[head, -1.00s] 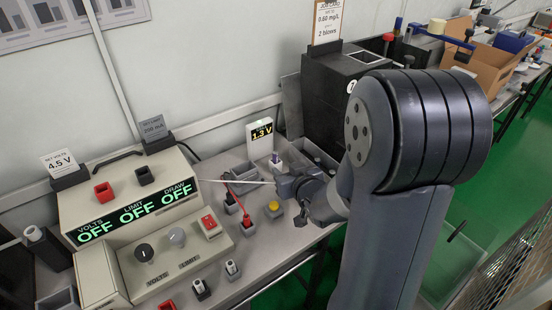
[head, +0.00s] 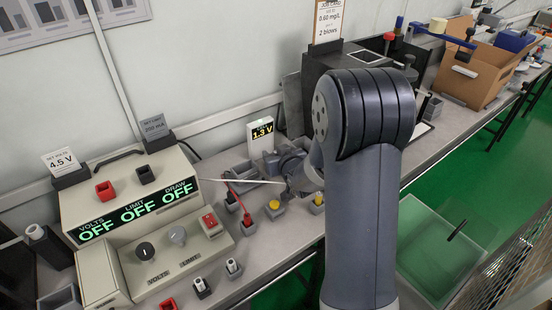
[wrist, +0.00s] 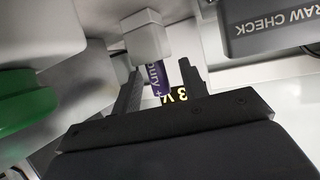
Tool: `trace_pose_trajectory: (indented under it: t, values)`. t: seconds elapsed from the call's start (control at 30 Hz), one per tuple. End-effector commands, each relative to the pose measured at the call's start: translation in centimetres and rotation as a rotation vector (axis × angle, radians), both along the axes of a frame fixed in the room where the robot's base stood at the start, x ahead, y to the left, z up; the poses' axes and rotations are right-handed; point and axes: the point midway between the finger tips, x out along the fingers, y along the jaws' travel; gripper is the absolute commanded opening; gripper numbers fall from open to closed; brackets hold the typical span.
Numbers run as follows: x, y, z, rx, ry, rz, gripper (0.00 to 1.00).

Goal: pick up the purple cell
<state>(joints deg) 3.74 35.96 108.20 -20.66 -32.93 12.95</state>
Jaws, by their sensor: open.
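The purple cell (wrist: 158,76) shows in the wrist view with pale lettering and a plus sign on its side. One end of it meets a small pale grey block (wrist: 145,38), which looks like its holder. My gripper (wrist: 160,68) is open, with one dark finger on each side of the cell. I cannot tell whether either finger touches it. In the head view my gripper (head: 284,166) is low over the bench beside the 1.3 V meter (head: 261,137), and the arm hides the cell there.
A power supply (head: 130,195) with OFF displays stands at the left. A red probe (head: 247,217) and a yellow-topped holder (head: 274,208) are near my gripper. A dark box (head: 345,68) stands behind my arm. In the wrist view, a green round object (wrist: 25,98) is at the left.

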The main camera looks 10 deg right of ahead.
Motion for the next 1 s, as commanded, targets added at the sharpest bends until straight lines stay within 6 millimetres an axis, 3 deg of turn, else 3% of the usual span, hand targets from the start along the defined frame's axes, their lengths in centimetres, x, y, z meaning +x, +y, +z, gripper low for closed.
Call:
trace_pose_trajectory:
  t: [0.13,0.63,1.0]
  values:
    - [-0.03,0.01,0.01,0.0,0.0,0.0,0.41]
    - [-0.06,0.01,0.02,-0.001,0.0,0.0,0.0]
    - [-0.03,0.02,0.56,-0.001,-0.002,0.0,0.0]
